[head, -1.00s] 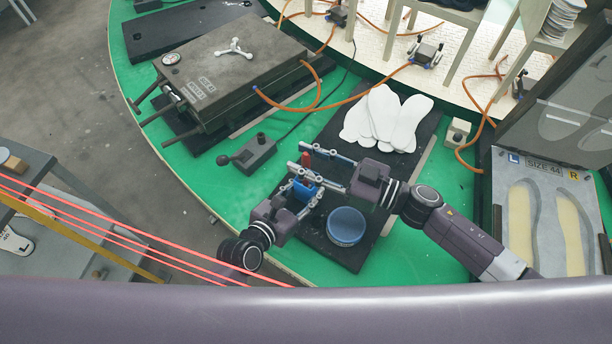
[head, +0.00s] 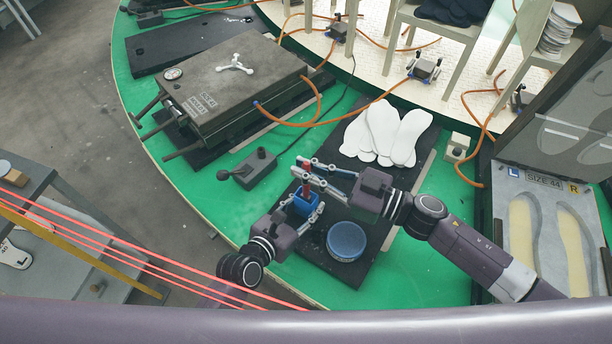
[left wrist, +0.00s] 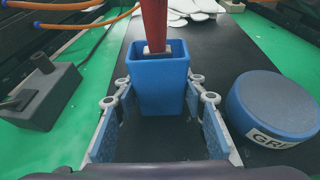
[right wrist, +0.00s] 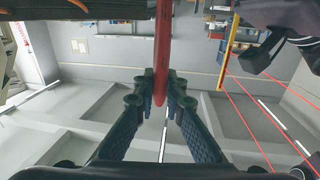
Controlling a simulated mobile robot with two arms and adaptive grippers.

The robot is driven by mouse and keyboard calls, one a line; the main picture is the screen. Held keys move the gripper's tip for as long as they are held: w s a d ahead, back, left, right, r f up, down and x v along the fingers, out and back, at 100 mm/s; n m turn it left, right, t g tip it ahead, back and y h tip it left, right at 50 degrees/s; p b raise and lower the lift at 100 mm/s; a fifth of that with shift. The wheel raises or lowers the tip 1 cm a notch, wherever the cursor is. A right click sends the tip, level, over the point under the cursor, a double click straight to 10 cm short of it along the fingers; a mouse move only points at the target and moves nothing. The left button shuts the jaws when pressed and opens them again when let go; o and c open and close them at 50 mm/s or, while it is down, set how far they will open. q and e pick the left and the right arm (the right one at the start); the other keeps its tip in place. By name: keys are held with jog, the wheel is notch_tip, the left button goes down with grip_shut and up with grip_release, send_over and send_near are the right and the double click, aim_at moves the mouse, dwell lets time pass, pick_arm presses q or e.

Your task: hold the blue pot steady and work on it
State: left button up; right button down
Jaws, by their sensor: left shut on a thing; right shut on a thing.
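The blue pot (head: 307,204) is a square, open-topped container. My left gripper (head: 300,208) is shut on it, one finger on each side, in the left wrist view too, where the pot (left wrist: 158,88) looks upright above the black mat. A red handle (head: 307,188) rises out of the pot; its lower end (left wrist: 154,25) sits inside the pot's mouth. My right gripper (head: 310,169) is shut on this red handle above the pot. The right wrist view shows the handle (right wrist: 163,45) between the fingertips. The inside bottom of the pot is hidden.
A round blue tin (head: 346,241) stands on the black mat (head: 330,268) right of the pot. White insoles (head: 388,135) lie at the mat's far end. A grey lever box (head: 250,168) and a dark press (head: 215,88) are to the left. Green floor surrounds the mat.

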notch_tip(320, 180, up, 8)
jog(key=shift+r, duration=0.1)
pick_arm(q)
jog(key=o, duration=1.3)
jog(key=v, duration=1.2)
jog(key=shift+f, duration=0.1)
